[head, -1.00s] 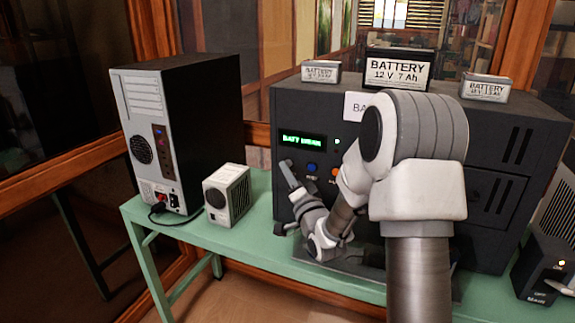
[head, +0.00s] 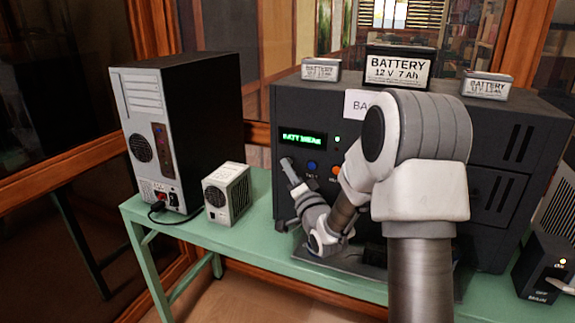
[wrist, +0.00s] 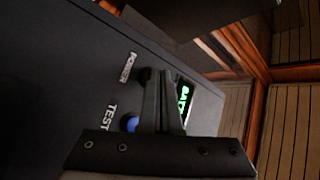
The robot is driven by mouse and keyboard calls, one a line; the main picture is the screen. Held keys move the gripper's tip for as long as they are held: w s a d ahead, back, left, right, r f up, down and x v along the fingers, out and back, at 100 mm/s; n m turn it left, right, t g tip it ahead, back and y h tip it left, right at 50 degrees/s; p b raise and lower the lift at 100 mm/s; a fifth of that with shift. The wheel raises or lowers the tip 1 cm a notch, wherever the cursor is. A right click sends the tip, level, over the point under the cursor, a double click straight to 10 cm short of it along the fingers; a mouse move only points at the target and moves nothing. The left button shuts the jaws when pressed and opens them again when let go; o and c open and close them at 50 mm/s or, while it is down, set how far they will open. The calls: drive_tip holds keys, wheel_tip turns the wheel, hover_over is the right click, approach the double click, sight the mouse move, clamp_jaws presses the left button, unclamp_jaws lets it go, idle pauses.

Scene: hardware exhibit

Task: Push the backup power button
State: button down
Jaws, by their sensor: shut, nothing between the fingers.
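The backup power unit (head: 500,130) is a large dark box with a lit green display (head: 301,139). In the wrist view, a dark round power button (wrist: 144,75) sits beside the POWER label (wrist: 127,67), partly hidden by my fingers. My gripper (wrist: 163,75) is shut and empty, its tips right at the button. I cannot tell whether they touch or press it. In the head view, my gripper (head: 287,163) points at the panel just below the display, and hides the button.
A blue button (head: 311,166) marked TEST and an orange one (head: 334,172) lie right of my gripper. A computer tower (head: 190,130) and small grey box (head: 227,194) stand left on the green table (head: 255,225). Batteries (head: 398,70) sit on top. A switch box (head: 545,268) is at right.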

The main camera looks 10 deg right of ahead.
drive_tip(key=shift+w, duration=0.1)
idle(0.5)
drive_tip(key=shift+s+a+b, duration=0.25)
drive_tip(key=shift+s+b, duration=0.15)
drive_tip(key=shift+s, duration=0.05)
drive_tip(key=s+a+b, duration=0.1)
drive_tip(key=s, duration=0.1)
drive_tip(key=s+a, duration=0.2)
drive_tip(key=shift+s+a+b, duration=0.3)
drive_tip(key=shift+s+b, duration=0.05)
drive_tip(key=shift+s, duration=0.05)
idle(0.5)
